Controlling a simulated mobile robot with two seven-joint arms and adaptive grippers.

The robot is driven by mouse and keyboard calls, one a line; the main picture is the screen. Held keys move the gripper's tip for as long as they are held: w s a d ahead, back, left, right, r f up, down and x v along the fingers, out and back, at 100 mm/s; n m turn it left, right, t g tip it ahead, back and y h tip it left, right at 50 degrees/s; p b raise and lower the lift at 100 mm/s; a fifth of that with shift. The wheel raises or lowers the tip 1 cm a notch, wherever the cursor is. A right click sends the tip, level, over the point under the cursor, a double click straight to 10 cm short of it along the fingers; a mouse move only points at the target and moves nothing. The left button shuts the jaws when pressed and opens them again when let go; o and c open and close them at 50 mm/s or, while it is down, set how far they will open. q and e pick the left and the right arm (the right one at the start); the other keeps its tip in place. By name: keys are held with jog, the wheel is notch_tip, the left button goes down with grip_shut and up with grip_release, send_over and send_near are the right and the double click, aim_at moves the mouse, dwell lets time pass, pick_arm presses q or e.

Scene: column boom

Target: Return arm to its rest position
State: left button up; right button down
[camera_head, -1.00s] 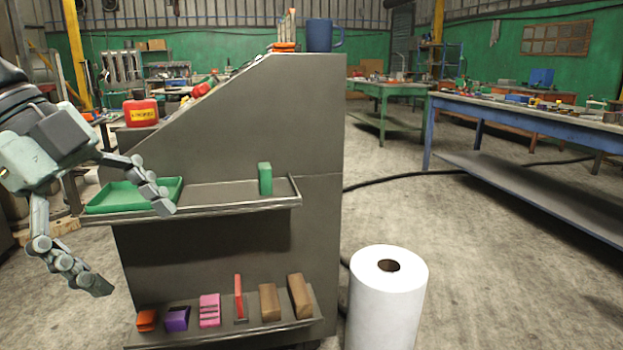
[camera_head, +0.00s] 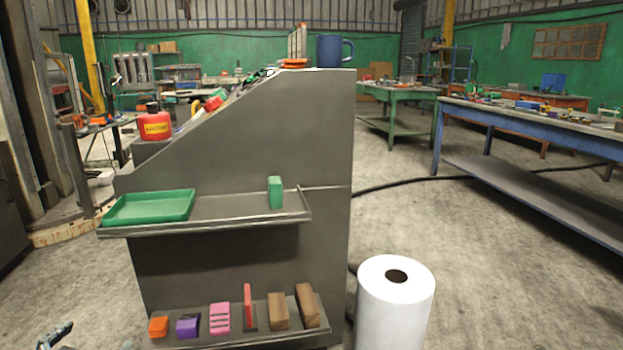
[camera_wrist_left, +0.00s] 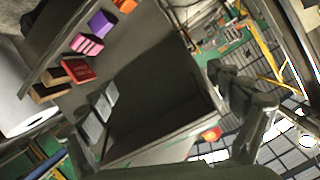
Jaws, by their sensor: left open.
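My left gripper (camera_head: 54,337) shows only as a small piece at the bottom left edge of the head view, low and to the left of the cart's lower shelf. In the left wrist view my left gripper (camera_wrist_left: 163,88) has its fingers spread wide apart, with nothing between them. The rest of the left arm is out of the head view. My right gripper does not show.
A grey cart has an upper shelf (camera_head: 240,208) with a green tray (camera_head: 150,207) and a green block (camera_head: 275,192). Its lower shelf (camera_head: 240,338) holds several blocks. A white roll (camera_head: 395,310) stands right of it. A blue-legged bench (camera_head: 530,115) is further right.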

pick_arm(q)
jog(key=s+d+f+g+h, duration=0.1)
jog(key=s+d+f+g, duration=0.4)
jog(key=s+f, duration=0.5)
jog(key=s+d+f+n+g+p, duration=0.1)
jog(key=s+d+f+g, duration=0.4)
jog(key=s+d+f, duration=0.5)
jog(key=shift+s+d+f+h, duration=0.15)
jog(key=shift+s+f+h, duration=0.2)
jog(key=shift+f, duration=0.6)
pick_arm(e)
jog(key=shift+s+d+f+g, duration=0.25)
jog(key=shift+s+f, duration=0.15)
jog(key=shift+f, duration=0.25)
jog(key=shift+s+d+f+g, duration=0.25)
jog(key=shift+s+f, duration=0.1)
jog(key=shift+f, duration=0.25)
pick_arm(q)
jog(key=shift+w, duration=0.1)
